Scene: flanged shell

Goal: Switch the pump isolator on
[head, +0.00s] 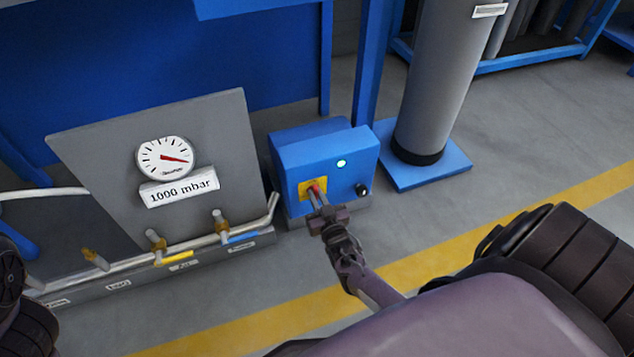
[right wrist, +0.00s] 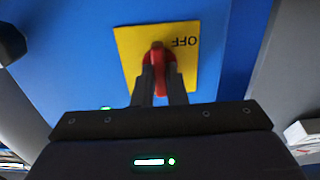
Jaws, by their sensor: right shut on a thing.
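The pump isolator is a red handle (right wrist: 158,58) on a yellow plate (right wrist: 186,60) on the front of a blue box (head: 335,158). The plate also shows in the head view (head: 305,190). The word OFF is on the plate, upside down in the right wrist view; other lettering is hidden or not legible. My right gripper (head: 315,193) reaches the box front. Its two fingers (right wrist: 159,78) are shut on the red handle, one on each side. My left gripper is not in view.
A black knob (head: 362,190) sits right of the plate. Left stands a grey panel (head: 95,150) with a gauge (head: 165,158) and a "1000 mbar" label (head: 180,189); pipes with valves (head: 155,240) run below it. A grey cylinder (head: 440,80) stands to the right.

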